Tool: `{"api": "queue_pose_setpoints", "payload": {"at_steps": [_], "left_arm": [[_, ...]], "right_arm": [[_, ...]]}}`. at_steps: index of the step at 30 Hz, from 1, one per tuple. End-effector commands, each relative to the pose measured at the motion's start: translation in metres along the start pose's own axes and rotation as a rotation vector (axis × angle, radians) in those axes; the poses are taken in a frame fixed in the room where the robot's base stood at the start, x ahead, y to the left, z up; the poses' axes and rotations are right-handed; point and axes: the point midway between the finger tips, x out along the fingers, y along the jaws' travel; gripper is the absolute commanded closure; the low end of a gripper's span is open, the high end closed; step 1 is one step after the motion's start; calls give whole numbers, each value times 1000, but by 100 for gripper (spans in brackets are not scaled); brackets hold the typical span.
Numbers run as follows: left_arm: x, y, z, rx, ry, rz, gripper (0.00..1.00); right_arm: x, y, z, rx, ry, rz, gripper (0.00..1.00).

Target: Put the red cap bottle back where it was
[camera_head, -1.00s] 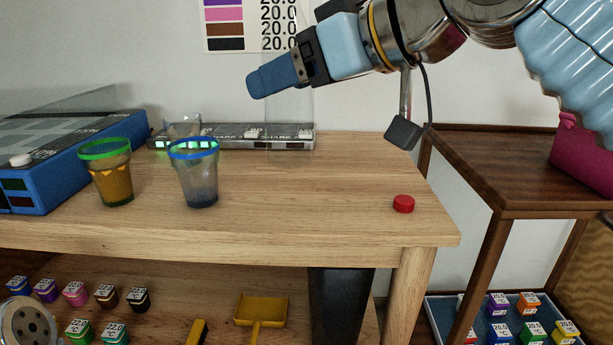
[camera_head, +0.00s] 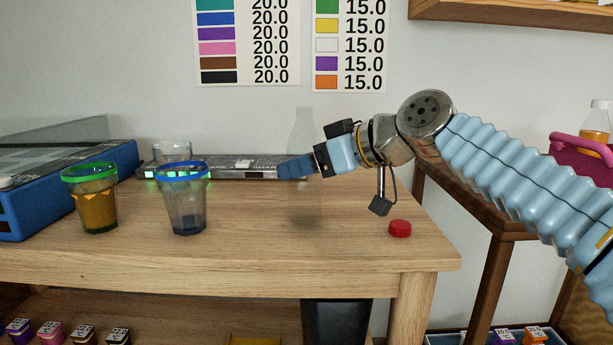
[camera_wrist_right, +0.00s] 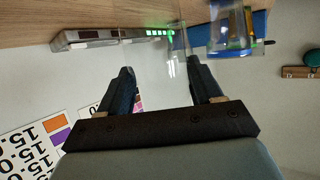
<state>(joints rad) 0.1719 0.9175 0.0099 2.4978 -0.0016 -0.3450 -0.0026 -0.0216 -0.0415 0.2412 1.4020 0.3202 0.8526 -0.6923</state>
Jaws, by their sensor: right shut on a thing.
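The red cap (camera_head: 400,229) lies by itself on the wooden table (camera_head: 340,250), near its right end. My right gripper (camera_head: 293,168) is above the table, in front of the back wall, with its blue fingers pointing left. It is shut on a clear, uncapped bottle (camera_head: 303,132), whose faint outline rises upright above the fingers. The bottle looks empty. Its lower part is hard to see, and I cannot tell whether its base touches the table. In the right wrist view the gripper (camera_wrist_right: 162,78) shows both dark fingers, with the bottle barely visible. My left gripper is out of view.
A blue-rimmed cup (camera_head: 185,200) and a green-rimmed cup (camera_head: 93,200) with amber contents stand left of the gripper. A grey strip device (camera_head: 235,166) with green lights lies behind. A blue box (camera_head: 50,190) is at left. A darker side table (camera_head: 490,218) holds a pink container (camera_head: 572,152).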

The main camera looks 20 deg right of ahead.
Motion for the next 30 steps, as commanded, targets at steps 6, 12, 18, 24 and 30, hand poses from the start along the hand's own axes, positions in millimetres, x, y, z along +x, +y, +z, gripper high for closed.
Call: {"api": "queue_pose_setpoints", "payload": {"at_steps": [6,12,18,24,30], "left_arm": [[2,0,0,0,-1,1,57],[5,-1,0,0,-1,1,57],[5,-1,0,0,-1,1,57],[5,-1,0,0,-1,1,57],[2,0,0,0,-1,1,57]], "right_arm": [[2,0,5,-1,4,1,90],[3,0,8,-1,3,1,90],[3,0,8,0,1,1,10],[3,0,8,0,1,1,10],[-5,0,5,0,2,3,10]]}}
